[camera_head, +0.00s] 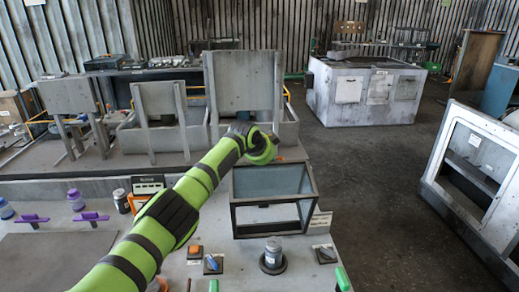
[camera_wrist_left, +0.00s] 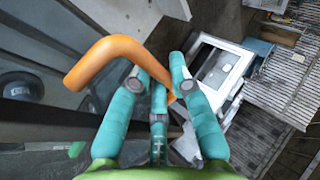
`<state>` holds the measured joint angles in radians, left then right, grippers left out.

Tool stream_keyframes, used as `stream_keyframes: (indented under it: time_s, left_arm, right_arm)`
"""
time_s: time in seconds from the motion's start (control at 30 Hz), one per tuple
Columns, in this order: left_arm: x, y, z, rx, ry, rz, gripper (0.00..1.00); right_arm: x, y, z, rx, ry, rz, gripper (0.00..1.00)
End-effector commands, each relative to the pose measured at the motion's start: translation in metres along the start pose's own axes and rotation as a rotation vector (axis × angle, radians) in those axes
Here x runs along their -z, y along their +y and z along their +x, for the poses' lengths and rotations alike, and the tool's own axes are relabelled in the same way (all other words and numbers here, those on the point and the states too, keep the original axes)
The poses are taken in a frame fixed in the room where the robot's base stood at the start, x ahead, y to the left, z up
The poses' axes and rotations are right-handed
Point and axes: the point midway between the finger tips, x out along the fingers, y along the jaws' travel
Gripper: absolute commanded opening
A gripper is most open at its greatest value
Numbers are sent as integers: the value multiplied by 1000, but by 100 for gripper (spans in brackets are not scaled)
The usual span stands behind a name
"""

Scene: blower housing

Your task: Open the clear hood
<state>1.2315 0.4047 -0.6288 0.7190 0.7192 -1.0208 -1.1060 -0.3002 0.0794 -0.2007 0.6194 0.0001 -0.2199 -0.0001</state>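The clear hood (camera_head: 272,184) is a dark-framed box with see-through panes on the grey bench. It looks closed. My left arm reaches in from the lower left, and my left gripper (camera_head: 272,146) is at the hood's far upper edge, partly hidden by its own wrist. In the left wrist view, its teal fingers (camera_wrist_left: 163,70) are around an orange bent handle (camera_wrist_left: 107,52), whose lower end runs between them. A little orange also shows beside the gripper in the head view. I cannot tell whether the fingers press on the handle.
A small metal cylinder (camera_head: 273,252) and a blue-handled switch (camera_head: 212,264) sit in front of the hood. Grey upright panels (camera_head: 243,80) stand behind it. A white-framed unit (camera_head: 478,165) stands at the right, with free floor (camera_head: 380,190) between.

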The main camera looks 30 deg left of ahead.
Motion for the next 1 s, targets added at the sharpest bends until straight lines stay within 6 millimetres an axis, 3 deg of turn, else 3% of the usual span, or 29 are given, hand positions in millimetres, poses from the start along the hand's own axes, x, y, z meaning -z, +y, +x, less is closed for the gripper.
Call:
stream_keyframes:
  time_s: [0.03,0.6,0.8,1.0]
  left_arm:
    - [-3,-15,-13,38,1,-2,30]
    - [1,-7,-94,18,-2,5,30]
    - [1,-3,-110,8,-3,6,30]
    - [2,-2,-113,6,-3,5,30]
  right_arm:
    - [0,0,-1,-1,0,0,62]
    - [0,1,-1,-1,0,0,62]
    - [0,1,-1,-1,1,0,62]
    - [0,1,-1,-1,1,0,62]
